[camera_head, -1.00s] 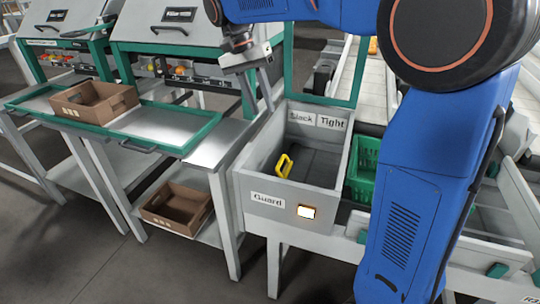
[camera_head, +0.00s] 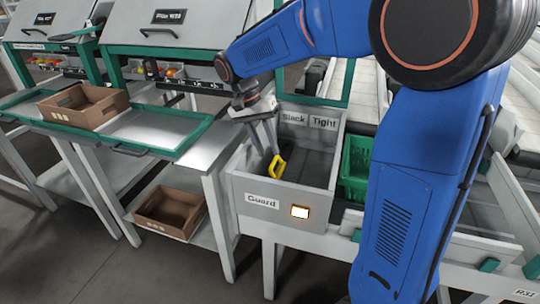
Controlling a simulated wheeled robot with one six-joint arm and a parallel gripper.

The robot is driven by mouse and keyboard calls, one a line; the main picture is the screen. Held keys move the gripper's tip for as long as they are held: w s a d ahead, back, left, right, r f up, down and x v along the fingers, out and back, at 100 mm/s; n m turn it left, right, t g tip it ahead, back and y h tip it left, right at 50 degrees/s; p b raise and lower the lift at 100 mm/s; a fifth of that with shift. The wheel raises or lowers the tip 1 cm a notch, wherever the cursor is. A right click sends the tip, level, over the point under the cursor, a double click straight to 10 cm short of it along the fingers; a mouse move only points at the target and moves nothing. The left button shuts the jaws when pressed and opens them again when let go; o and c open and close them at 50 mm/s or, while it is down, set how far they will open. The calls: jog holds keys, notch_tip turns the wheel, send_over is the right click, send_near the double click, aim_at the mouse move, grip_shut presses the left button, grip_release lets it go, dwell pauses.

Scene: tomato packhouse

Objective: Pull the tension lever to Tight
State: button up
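The tension lever (camera_head: 277,166) has a yellow handle and stands inside a grey open-topped box (camera_head: 240,183). It is on the left side of the box, below the Slack label (camera_head: 293,117); the Tight label (camera_head: 323,122) is to the right. My gripper (camera_head: 268,148) reaches down into the box from the back left. Its fingers seem spread, with their tips just above and behind the yellow handle. I cannot tell whether they touch it.
The box front has a Guard label (camera_head: 262,201) and a lit pale square (camera_head: 300,212). A green crate (camera_head: 356,160) stands right of the box. A cardboard tray (camera_head: 84,106) sits on the left bench, another (camera_head: 170,211) on the shelf below.

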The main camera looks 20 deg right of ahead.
aim_at(273, 161)
jog(key=shift+x, duration=1.7)
jog(key=shift+c, duration=0.5)
grip_shut()
jog(key=shift+d, duration=0.1)
